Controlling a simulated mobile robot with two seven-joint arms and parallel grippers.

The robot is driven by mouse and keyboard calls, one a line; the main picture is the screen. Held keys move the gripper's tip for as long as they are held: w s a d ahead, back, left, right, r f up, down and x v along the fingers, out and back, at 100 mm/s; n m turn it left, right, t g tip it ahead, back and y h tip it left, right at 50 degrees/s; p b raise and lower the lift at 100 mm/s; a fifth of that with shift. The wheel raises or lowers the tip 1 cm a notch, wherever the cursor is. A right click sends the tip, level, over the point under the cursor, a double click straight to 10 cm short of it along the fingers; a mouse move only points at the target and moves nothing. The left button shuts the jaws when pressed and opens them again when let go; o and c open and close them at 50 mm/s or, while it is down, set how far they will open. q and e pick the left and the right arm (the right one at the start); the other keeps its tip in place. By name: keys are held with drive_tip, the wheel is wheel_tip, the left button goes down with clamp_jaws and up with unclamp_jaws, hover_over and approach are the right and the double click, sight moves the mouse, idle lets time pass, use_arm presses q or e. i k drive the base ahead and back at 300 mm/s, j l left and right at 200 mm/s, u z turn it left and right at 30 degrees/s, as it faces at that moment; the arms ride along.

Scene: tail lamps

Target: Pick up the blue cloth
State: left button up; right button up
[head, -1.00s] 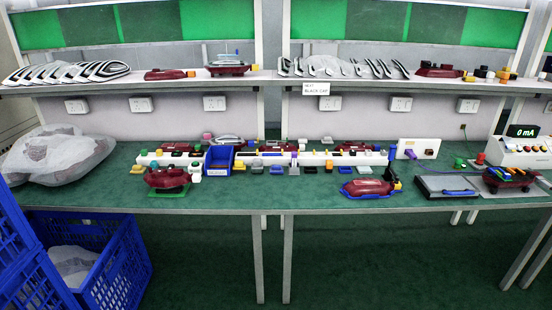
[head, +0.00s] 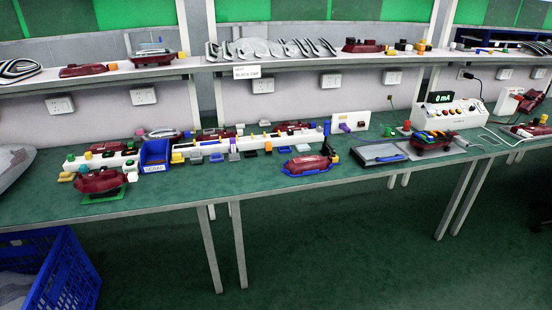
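I cannot clearly make out a blue cloth. A thin blue strip (head: 391,158) lies at the front of a dark grey flat tray (head: 370,152) on the green bench; it is too small to tell whether it is cloth. A flat blue piece (head: 292,174) shows under a dark red lamp (head: 307,163) left of the tray; I cannot tell what it is made of. Neither of my grippers is in view.
A small blue bin (head: 154,155) stands among lamp parts. A white meter box (head: 448,115) stands at the back right. A blue crate (head: 62,280) is on the floor at lower left. A shelf runs above.

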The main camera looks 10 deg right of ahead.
sight(216, 157)
drive_tip(key=i+l+u, duration=0.25)
drive_tip(key=i, duration=0.25)
drive_tip(key=i+l+u, duration=0.3)
drive_tip(key=i+l, duration=0.15)
